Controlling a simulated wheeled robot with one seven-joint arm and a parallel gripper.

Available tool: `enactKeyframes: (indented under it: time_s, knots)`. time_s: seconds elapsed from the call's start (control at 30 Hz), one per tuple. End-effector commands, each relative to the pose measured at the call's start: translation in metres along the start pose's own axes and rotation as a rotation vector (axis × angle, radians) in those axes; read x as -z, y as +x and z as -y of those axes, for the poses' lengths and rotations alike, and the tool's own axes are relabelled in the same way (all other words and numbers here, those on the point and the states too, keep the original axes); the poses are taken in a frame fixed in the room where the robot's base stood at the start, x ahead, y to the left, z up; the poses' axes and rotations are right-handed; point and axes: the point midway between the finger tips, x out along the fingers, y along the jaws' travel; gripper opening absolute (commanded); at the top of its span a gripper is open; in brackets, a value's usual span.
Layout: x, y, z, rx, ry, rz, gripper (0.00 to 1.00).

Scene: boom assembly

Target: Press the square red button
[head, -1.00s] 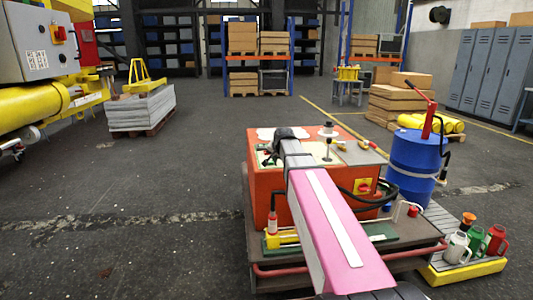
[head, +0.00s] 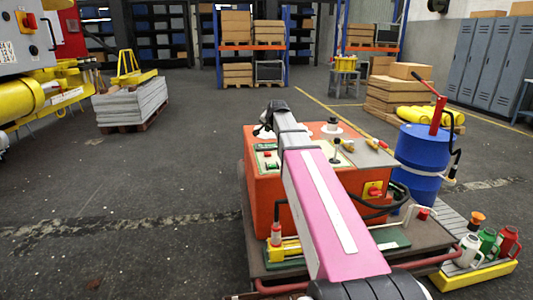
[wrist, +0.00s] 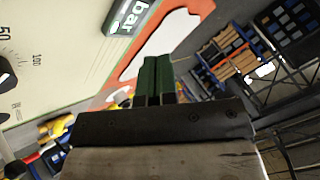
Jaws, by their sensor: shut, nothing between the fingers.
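My gripper (wrist: 157,80) is in the wrist view, with its dark green fingers together and empty. Contact with the panel does not show. In the head view the orange cabinet (head: 262,190) stands ahead, with a control panel (head: 267,158) on top, partly behind my pink arm. Small red and green parts show there, but I cannot tell a square red button. A red switch on a yellow plate (head: 373,189) is on the cabinet's front.
A blue drum (head: 420,165) stands right of the cabinet, with a red lever on top. Several cans (head: 487,243) stand on a yellow-edged tray at lower right. Yellow machinery (head: 30,98) is at the left. The floor left of the cabinet is clear.

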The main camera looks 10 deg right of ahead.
Motion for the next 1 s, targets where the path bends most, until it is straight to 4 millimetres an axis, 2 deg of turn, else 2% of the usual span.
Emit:
enactKeyframes:
  time_s: [0.37, 1.0]
  knots:
    - [-0.006, 0.008, -0.006, -0.001, -0.001, 0.001, 0.0]
    - [-0.042, 0.057, -0.042, -0.001, -0.001, 0.001, 0.0]
